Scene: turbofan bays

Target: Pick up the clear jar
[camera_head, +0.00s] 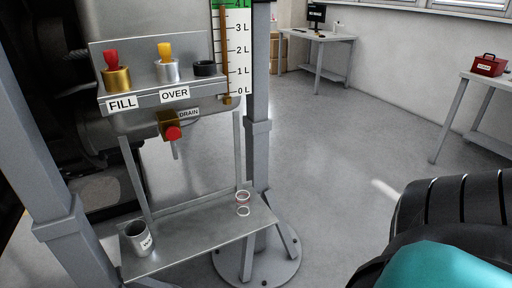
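The clear jar (243,204) stands on the right end of the low metal shelf (195,233). It is see-through, and mostly its white upper and lower rings show. A grey metal cup (138,238) with a label stands at the shelf's left front end, apart from the jar. Neither of my grippers is in view, and nothing is seen touching the jar.
Above the shelf is a panel with FILL (117,78) and OVER (167,70) fittings, a red DRAIN knob (173,133) with a spout, and a litre gauge (239,50). A grey post (258,130) rises just behind the jar. Open floor (340,150) lies to the right.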

